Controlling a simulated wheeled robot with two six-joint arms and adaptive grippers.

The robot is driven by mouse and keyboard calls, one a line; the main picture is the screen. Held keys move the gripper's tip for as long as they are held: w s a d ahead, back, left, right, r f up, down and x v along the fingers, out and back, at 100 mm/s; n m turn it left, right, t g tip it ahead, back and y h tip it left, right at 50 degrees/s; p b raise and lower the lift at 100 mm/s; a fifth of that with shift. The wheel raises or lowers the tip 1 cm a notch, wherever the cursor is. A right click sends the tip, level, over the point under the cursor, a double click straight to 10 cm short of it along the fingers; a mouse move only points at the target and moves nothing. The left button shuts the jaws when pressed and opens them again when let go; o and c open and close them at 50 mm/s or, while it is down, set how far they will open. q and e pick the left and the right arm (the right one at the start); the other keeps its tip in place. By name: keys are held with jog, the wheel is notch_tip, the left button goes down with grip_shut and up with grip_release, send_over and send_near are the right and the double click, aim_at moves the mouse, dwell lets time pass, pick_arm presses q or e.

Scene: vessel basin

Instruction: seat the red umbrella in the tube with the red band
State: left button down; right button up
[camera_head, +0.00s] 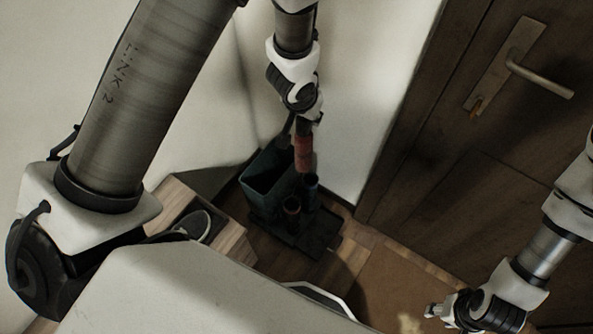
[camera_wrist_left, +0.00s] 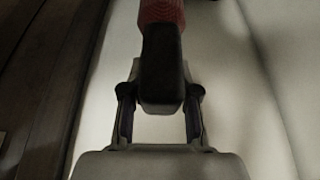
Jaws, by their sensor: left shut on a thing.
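The red umbrella (camera_head: 304,153) hangs roughly upright below my left gripper (camera_head: 303,122), above the stand at the back. In the left wrist view, my left gripper (camera_wrist_left: 160,103) is shut on the dark handle of the umbrella (camera_wrist_left: 161,12), whose red part points away. Two dark tubes stand below: a front tube (camera_head: 291,204), faintly reddish near its top, and a bluish tube (camera_head: 311,182) behind it to the right. The umbrella's lower end appears close above the tubes; I cannot tell whether it touches one. My right gripper (camera_head: 439,312) is low at the right, apart from all this; its jaw gap is unclear.
A dark teal open bin (camera_head: 268,183) stands left of the tubes, on a dark base (camera_head: 318,240). A wooden bench (camera_head: 232,238) with a shoe (camera_head: 192,227) is at the left. A wall rises behind, and a dark door (camera_head: 455,150) with a handle stands right. A brown mat (camera_head: 390,285) covers the floor.

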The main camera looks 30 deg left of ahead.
pick_arm(q)
notch_tip(320, 180, down, 40)
jog(key=s+a+m+h+b, duration=0.1)
jog(key=m+b, duration=0.5)
jog(key=b, duration=1.9)
jog(key=shift+a+f+g+h, duration=0.2)
jog(key=shift+a+g+h, duration=0.2)
jog(key=shift+a+h, duration=0.25)
jog(key=shift+s+b, duration=0.1)
jog(key=shift+b, duration=0.2)
jog(key=shift+f, duration=0.1)
jog(key=c, duration=0.9)
grip_release()
jog(key=shift+o, duration=0.2)
